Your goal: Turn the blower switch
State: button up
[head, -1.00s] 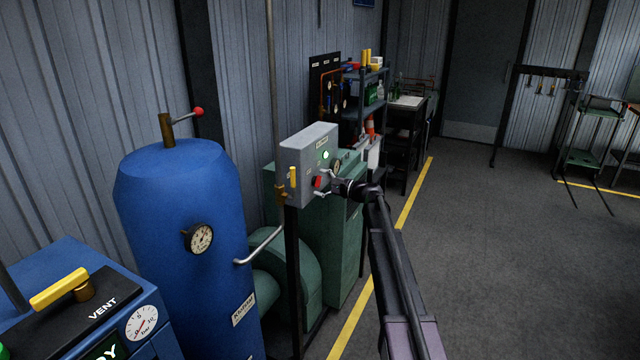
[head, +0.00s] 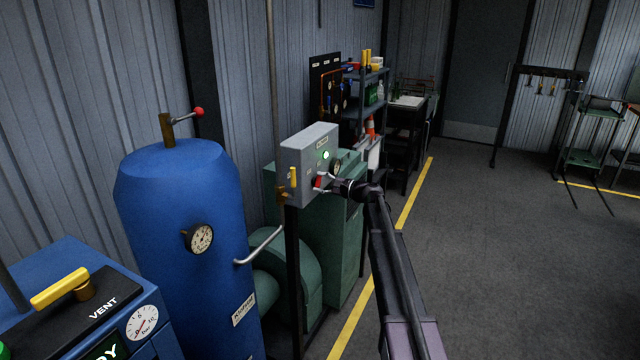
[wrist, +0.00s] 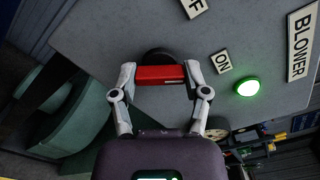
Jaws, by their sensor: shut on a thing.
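The blower switch is a red handle (wrist: 161,75) on a dark round base on the front of a grey control box (head: 319,142). My gripper (wrist: 161,80) is shut on the red handle, one finger at each end of it, in the wrist view. The box carries a BLOWER label (wrist: 301,42), an ON label (wrist: 221,62) and a partly cut-off label ending in F. A round green lamp (wrist: 247,87) beside the ON label is lit; it also shows in the head view (head: 325,155). In the head view my gripper (head: 322,186) partly hides the handle.
A blue tank (head: 180,210) with a gauge stands left of the box. Green machinery (head: 340,235) stands behind and below it. Open floor (head: 490,260) lies to the right.

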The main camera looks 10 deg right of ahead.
jog(key=n, duration=0.7)
jog(key=shift+n, duration=0.3)
jog(key=n, duration=0.6)
jog(key=shift+n, duration=0.3)
jog(key=o, duration=1.2)
jog(key=shift+c, duration=0.2)
